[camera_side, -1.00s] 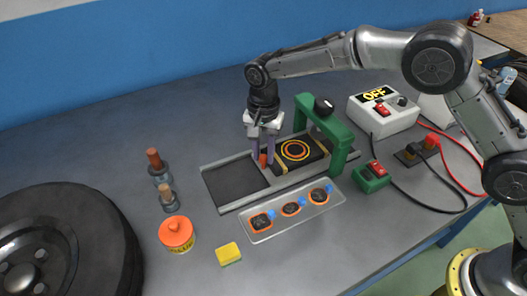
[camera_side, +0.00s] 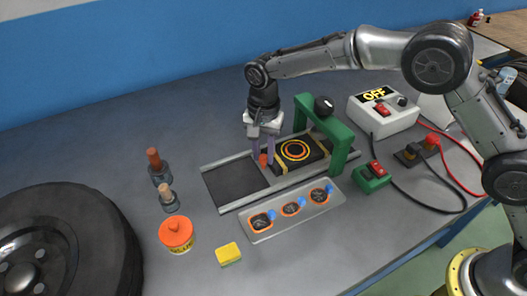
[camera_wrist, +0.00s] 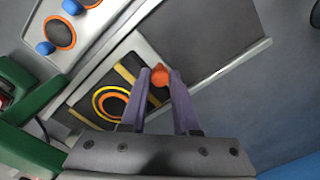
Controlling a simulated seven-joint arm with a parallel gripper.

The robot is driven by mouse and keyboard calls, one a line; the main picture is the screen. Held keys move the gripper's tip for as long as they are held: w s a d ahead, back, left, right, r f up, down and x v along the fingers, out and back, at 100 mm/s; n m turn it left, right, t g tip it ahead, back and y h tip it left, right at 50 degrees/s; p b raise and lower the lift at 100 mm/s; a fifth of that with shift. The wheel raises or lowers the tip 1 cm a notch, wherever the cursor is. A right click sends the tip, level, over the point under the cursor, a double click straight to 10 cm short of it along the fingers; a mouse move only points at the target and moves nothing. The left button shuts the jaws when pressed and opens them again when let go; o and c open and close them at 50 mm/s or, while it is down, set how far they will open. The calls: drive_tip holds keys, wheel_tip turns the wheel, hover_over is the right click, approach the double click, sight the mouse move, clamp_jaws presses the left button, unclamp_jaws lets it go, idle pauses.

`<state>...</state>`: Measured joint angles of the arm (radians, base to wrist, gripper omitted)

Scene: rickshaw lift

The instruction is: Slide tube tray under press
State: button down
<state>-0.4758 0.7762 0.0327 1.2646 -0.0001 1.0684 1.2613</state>
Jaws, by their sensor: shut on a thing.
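The tube tray (camera_side: 292,164) is a dark flat block with yellow stripes and orange and yellow rings on top; it also shows in the wrist view (camera_wrist: 128,67). It sits on the grey rail track (camera_side: 228,207), and its right part is beneath the green press arch (camera_side: 338,135). An orange knob (camera_wrist: 160,76) stands at the tray's left end. My gripper (camera_side: 263,160) reaches down over that end and is shut on the orange knob, with one purple finger on each side in the wrist view. The tray's far right end is partly hidden by the press.
A tray of round orange-edged patches (camera_side: 262,236) lies in front of the track. The track's left part is empty.

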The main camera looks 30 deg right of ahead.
sight(291, 151)
idle(0.4)
drive_tip(key=d, duration=0.8)
drive_tip(key=shift+d, duration=0.1)
drive_tip(key=c, duration=0.7)
unclamp_jaws()
drive_tip(key=shift+o, duration=0.2)
drive_tip(key=shift+r, duration=0.15)
drive_tip(key=shift+r, duration=0.3)
wheel_tip(291, 151, up, 13)
